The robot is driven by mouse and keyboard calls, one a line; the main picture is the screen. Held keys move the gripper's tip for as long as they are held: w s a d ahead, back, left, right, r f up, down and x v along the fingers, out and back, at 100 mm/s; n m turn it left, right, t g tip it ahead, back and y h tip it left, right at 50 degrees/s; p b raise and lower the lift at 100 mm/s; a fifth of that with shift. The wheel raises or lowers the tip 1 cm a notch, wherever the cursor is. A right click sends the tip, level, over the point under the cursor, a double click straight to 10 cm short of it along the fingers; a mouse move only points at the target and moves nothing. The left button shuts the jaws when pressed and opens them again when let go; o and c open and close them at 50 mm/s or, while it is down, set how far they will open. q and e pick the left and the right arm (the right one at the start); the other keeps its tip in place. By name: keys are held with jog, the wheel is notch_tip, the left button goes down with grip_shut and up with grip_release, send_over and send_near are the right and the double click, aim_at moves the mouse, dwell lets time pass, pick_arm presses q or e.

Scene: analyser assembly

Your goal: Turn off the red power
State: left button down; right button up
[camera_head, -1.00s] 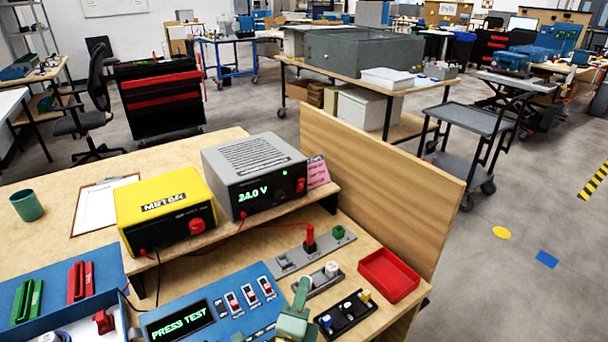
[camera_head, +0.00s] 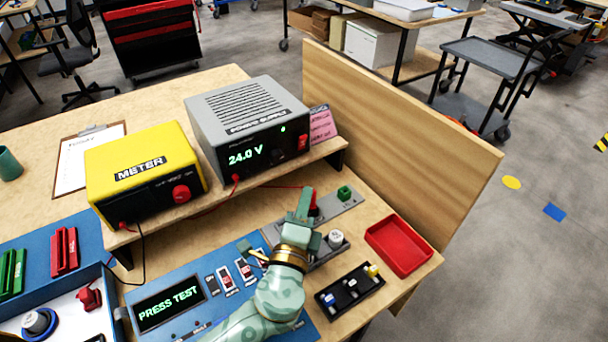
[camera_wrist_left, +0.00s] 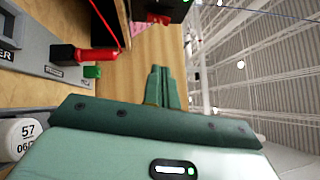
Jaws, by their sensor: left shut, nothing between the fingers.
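The red upright part (camera_head: 313,207), a lever or plug, stands on a grey strip (camera_head: 330,212) beside a green block (camera_head: 344,193). My left gripper (camera_head: 304,193) is shut and empty, and its fingers partly cover the red part in the head view. In the left wrist view the shut fingers (camera_wrist_left: 164,85) are apart from the red part (camera_wrist_left: 84,54), with a gap of bare wood between. A grey power supply (camera_head: 248,122) reads 24.0 V. A blue panel (camera_head: 185,318) carries red-marked switches (camera_head: 244,268) and a display reading PRESS TEST. My right gripper is out of view.
A yellow meter (camera_head: 145,170) and the power supply sit on a raised wooden shelf. A red tray (camera_head: 400,247) and a black holder (camera_head: 349,292) lie to the right of my arm. A tall wooden board (camera_head: 390,140) stands behind the tray. A red wire runs near the strip.

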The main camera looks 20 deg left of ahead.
pick_arm(q)
send_near(302, 149)
jog(key=w+d+r, duration=0.1)
jog(key=d, duration=0.1)
jog(key=w+d+r, duration=0.2)
jog(key=shift+w, duration=0.25)
jog(key=w+a, duration=0.1)
jog(key=w+a+r, duration=0.1)
jog(key=a, duration=0.1)
jog(key=shift+w, duration=0.35)
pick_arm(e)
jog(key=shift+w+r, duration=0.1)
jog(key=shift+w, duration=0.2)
pick_arm(q)
jog(key=shift+a+r, duration=0.1)
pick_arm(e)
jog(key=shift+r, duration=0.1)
pick_arm(q)
jog(key=p, duration=0.2)
jog(key=shift+w+a+r+n+g+p, duration=0.2)
jog(key=shift+r+n+g+p, duration=0.1)
jog(key=shift+r+n, duration=0.1)
jog(key=shift+f, duration=0.3)
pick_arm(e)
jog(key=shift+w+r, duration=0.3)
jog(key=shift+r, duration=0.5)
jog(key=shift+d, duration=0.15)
